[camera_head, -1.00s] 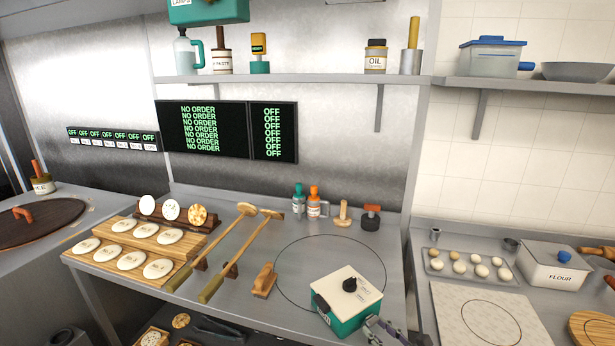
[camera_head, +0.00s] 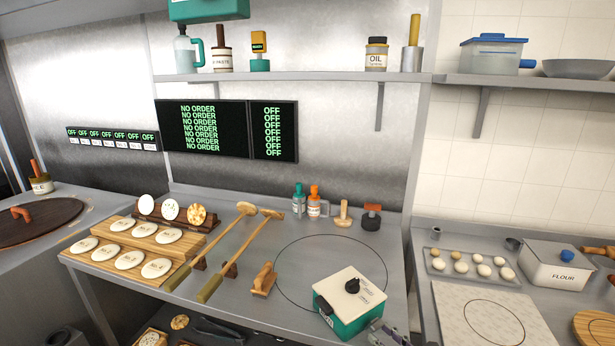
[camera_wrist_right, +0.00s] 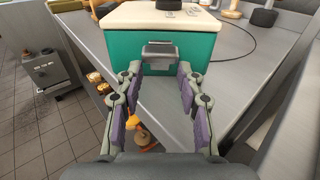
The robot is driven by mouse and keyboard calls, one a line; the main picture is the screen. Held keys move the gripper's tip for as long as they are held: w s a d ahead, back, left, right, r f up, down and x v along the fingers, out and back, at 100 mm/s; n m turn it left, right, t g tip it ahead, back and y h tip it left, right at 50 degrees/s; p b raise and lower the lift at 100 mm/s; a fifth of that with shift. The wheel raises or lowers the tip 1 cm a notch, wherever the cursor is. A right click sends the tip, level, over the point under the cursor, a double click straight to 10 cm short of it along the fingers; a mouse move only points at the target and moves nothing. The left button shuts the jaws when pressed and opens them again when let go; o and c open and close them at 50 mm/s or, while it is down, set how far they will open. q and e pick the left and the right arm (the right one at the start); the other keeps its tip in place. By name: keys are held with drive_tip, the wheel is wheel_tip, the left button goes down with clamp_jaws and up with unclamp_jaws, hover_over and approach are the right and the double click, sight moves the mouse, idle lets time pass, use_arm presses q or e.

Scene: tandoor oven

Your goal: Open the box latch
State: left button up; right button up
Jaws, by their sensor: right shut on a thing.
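The box (camera_head: 355,317) is teal with a cream lid and a black knob on top. It stands at the front right of the steel counter, and its lid looks closed. In the right wrist view the teal front of the box (camera_wrist_right: 110,58) is straight ahead, with a grey metal latch (camera_wrist_right: 160,50) at its upper middle. My right gripper (camera_wrist_right: 160,72) has its fingertips on either side of the latch's lower part and is shut on it. In the head view my right gripper (camera_head: 385,332) is at the box's near right side. My left gripper is out of view.
A wooden-handled tool (camera_head: 263,280) lies left of the box. Long wooden-handled tools (camera_head: 225,258) and a stepped board of flat discs (camera_head: 165,262) are farther left. Bottles (camera_head: 306,203) stand behind. A marble slab (camera_head: 490,318) is right.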

drive_tip(key=shift+s+d+f, duration=0.2)
drive_tip(key=shift+s+f, duration=0.1)
drive_tip(key=shift+f, duration=0.15)
clamp_jaws()
drive_tip(key=shift+s+d+f+b, duration=0.15)
drive_tip(key=shift+d+f+b, duration=0.05)
drive_tip(key=shift+b, duration=0.3)
drive_tip(key=shift+s+d, duration=0.1)
drive_tip(key=shift+s, duration=0.15)
drive_tip(key=o, duration=1)
unclamp_jaws()
drive_tip(key=shift+r, duration=0.1)
